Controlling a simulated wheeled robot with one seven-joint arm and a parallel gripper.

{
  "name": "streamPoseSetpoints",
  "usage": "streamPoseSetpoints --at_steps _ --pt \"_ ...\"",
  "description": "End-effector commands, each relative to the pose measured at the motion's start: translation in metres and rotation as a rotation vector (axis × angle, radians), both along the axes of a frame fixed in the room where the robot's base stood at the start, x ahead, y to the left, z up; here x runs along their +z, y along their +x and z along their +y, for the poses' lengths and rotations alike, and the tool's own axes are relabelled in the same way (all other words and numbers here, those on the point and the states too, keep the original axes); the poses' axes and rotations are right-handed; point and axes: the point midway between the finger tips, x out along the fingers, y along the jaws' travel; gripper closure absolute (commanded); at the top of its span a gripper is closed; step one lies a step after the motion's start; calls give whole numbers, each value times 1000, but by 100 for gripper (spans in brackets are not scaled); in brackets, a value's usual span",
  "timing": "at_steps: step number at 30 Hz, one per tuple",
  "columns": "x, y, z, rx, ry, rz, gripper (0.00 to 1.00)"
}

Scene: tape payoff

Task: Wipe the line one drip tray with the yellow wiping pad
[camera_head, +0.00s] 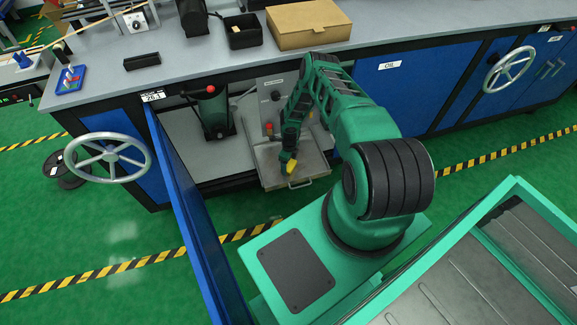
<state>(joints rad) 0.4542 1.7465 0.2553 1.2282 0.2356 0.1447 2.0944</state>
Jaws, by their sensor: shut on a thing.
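The drip tray (315,165) is a shallow tan-grey tray pulled out at the foot of the open bay under the bench, with a handle at its front edge. My gripper (290,158) points down over the left part of the tray. It is shut on the yellow wiping pad (292,167), a small yellow block at its tip. The pad is over or on the tray near its front; I cannot tell whether it touches the surface. My green arm covers part of the bay and the tray's back right. The tray's marks or wetness are too small to tell.
A blue cabinet door (190,215) stands open on the left, near my base. A green cylinder (213,112) stands in the bay left of the tray. A handwheel (108,157) juts out at left. A cardboard box (307,24) and black bin (242,32) are on the bench.

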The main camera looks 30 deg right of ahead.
Motion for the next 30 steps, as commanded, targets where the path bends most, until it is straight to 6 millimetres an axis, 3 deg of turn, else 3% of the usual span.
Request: streamPoseSetpoints --at_steps 1,9,24,30 --pt "-4 -9 -7 -2 -7 12 59" --pt "-2 -15 -23 -3 -9 14 59" --pt "1 -45 -13 -2 -7 13 59" --pt "1 -49 -10 -2 -5 10 59"
